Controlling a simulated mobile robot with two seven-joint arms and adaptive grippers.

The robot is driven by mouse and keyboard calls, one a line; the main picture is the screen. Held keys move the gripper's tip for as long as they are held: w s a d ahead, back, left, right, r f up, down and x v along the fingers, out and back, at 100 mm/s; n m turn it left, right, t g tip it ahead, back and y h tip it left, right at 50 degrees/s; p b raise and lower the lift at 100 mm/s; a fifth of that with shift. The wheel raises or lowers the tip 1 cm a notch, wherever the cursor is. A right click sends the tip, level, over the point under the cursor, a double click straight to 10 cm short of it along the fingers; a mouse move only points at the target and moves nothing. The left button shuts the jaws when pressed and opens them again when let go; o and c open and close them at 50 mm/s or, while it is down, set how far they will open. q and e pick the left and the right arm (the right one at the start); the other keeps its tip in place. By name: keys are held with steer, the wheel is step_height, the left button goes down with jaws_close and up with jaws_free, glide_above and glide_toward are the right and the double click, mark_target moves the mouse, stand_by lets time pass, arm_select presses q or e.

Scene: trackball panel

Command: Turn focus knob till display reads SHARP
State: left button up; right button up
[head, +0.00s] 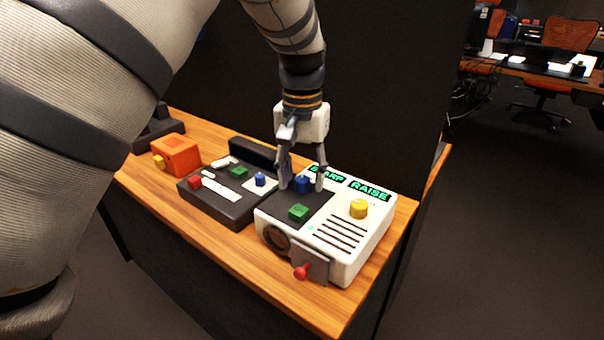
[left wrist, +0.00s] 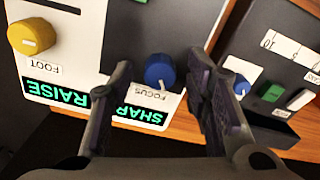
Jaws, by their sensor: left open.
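The blue focus knob (head: 301,184) sits on the dark top panel of the white box (head: 345,240). In the left wrist view the knob (left wrist: 160,71) has a white pointer line and a FOCUS label. Beside it a green-lettered display (head: 327,173) is partly covered by a finger; its visible letters fit SHARP, and it also shows in the left wrist view (left wrist: 141,117). My left gripper (head: 303,182) is open, pointing down with one finger on each side of the knob. In the left wrist view gaps show between the knob and both fingers. My right gripper is not in view.
The white box also bears a RAISE display (head: 369,190), a yellow FOOT knob (head: 358,208), a green button (head: 298,212) and a red-ended lever (head: 302,272). A dark control panel (head: 225,205) and an orange box (head: 176,154) stand left on the wooden table (head: 290,305). A dark partition rises behind.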

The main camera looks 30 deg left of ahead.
mark_target(302, 179)
arm_select(q)
step_height(302, 179, up, 12)
stand_by(0.3)
stand_by(0.3)
